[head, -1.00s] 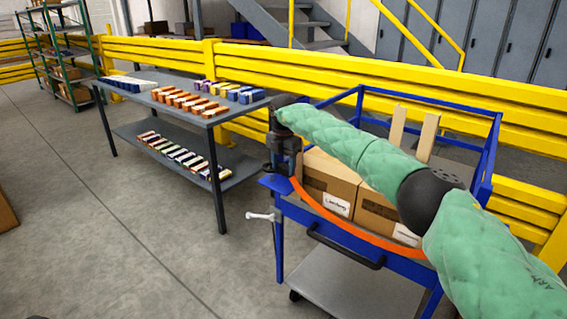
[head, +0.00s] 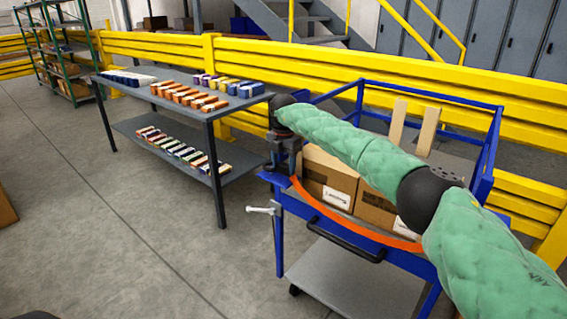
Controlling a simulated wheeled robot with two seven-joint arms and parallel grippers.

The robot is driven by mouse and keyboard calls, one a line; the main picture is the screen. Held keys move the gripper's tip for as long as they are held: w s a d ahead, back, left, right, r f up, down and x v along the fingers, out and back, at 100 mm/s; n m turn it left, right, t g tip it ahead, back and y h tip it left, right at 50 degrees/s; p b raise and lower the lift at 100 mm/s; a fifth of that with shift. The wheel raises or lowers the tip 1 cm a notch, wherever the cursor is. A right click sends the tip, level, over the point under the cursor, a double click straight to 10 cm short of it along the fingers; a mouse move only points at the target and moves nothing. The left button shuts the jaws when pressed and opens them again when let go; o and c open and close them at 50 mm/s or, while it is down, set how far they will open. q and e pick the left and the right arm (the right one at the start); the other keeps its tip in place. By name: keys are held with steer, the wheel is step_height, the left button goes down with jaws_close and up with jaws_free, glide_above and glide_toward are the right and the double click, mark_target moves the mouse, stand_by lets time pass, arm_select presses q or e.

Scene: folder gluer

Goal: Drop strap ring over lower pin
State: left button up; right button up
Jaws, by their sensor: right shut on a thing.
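An orange strap (head: 350,232) hangs in a curve across the front of the blue cart (head: 480,183). Its left end rises to my right gripper (head: 284,170), which is shut on it at the cart's front left corner. The ring at that end is hidden by the gripper. A small grey T-shaped handle or pin (head: 262,210) sticks out to the left of the cart's front left post, below the gripper. I cannot tell whether it is the lower pin. My left gripper is not in view.
Cardboard boxes (head: 325,185) and upright wooden boards (head: 429,132) stand in the cart. A black push handle (head: 345,243) is on its front. A grey table (head: 140,92) with rows of small boxes stands left, before a yellow barrier (head: 300,66).

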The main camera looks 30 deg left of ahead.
steer(key=shift+f+b, duration=0.45)
steer(key=shift+f, duration=0.65)
steer(key=o, duration=1.1)
steer(key=shift+r, duration=3.9)
